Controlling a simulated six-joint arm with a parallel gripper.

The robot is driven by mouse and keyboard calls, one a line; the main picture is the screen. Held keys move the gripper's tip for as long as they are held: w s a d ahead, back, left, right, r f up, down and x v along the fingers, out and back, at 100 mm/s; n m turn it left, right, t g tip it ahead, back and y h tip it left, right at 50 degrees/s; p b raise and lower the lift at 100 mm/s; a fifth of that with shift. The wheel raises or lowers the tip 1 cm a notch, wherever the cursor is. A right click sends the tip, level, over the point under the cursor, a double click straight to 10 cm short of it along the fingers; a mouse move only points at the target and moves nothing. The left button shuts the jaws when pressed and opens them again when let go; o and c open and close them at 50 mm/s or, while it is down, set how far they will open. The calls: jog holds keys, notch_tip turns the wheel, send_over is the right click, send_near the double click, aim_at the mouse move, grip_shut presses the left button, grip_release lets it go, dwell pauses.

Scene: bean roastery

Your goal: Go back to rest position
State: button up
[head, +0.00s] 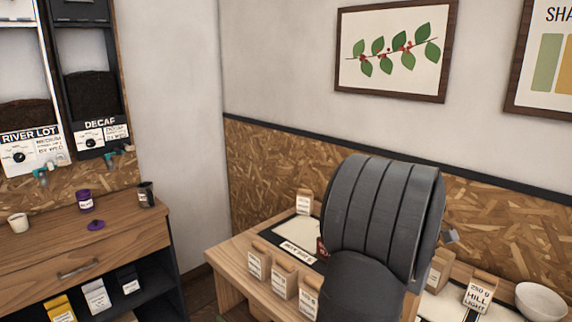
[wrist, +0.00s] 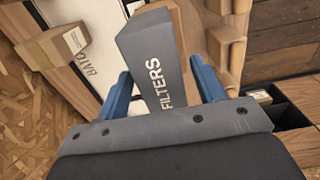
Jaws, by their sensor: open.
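My gripper (wrist: 163,82) shows in the wrist view with its two blue fingers spread apart. A grey box marked FILTERS (wrist: 152,62) shows between the fingers, with a gap beside it on the right. I cannot tell whether it touches the left finger or how far below the fingers it lies. In the head view my dark arm stands over the wooden table (head: 228,250) and hides its middle; my gripper is hidden behind it there.
Several tan bags, one at the front (head: 284,281), stand along the table's left part. A HILL LIGHT bag (head: 480,291) and a white bowl (head: 541,302) are at right. A counter (head: 55,235) at left holds a white cup (head: 18,223) and purple jar (head: 85,201).

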notch_tip(320, 180, up, 2)
jog(key=shift+r, duration=0.1)
jog(key=s+d+r, duration=0.5)
jog(key=s+r, duration=0.2)
jog(key=s, duration=0.3)
jog(key=s+d+f, duration=1.5)
jog(key=s, duration=0.4)
jog(key=w+f, duration=0.6)
jog(key=w, duration=0.4)
jog(key=shift+w+f+m, duration=0.25)
jog(key=shift+w+m, duration=0.05)
jog(key=shift+o, duration=0.2)
jog(key=shift+a, duration=0.1)
